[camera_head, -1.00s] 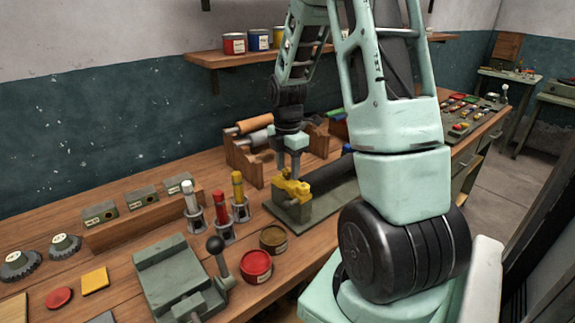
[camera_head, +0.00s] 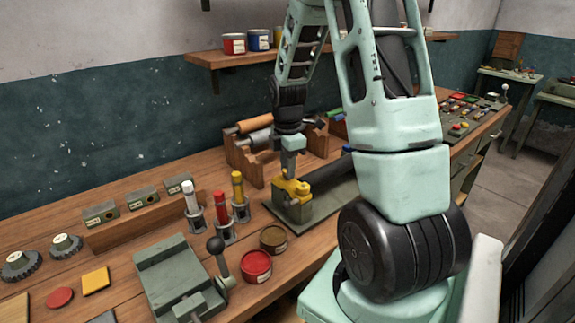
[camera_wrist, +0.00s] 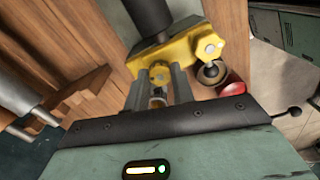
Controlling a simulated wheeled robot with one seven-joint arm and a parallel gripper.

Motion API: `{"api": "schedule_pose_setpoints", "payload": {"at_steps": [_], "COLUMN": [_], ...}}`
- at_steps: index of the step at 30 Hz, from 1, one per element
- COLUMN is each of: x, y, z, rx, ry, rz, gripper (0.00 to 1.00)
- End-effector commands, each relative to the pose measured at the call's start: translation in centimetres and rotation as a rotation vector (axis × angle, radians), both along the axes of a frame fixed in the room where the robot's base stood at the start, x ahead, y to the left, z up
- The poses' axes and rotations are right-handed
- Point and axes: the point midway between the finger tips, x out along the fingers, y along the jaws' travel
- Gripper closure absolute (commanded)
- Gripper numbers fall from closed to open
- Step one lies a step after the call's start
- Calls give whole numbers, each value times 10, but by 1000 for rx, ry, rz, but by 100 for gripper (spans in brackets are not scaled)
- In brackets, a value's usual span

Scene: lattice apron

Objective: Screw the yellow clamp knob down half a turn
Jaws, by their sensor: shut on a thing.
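The yellow clamp (camera_head: 296,194) sits on a dark grey base plate (camera_head: 322,203) on the workbench, at the end of a dark roller. My gripper (camera_head: 289,174) points down onto the clamp from above, its fingers lined up so that one mostly covers the other. In the wrist view the two grey fingers of my gripper (camera_wrist: 163,88) are shut on the yellow clamp knob (camera_wrist: 159,74). The clamp's yellow body (camera_wrist: 190,46) extends up and right beyond them. The fingers partly hide the knob, and its underside cannot be seen.
White, red and yellow-topped tubes (camera_head: 238,195) stand in holders left of the clamp. A brown tin (camera_head: 273,238) and a red tin (camera_head: 257,265) stand in front. A wooden rack (camera_head: 245,160) with rollers is close behind my gripper.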

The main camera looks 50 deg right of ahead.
Motion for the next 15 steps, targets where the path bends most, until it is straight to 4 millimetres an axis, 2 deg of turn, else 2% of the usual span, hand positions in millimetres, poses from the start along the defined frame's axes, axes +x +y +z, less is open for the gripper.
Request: {"api": "schedule_pose_setpoints", "payload": {"at_steps": [15], "x": [1], "y": [0], "z": [1], "rx": [0], "ry": [-2], "rz": [-488], "gripper": [98]}}
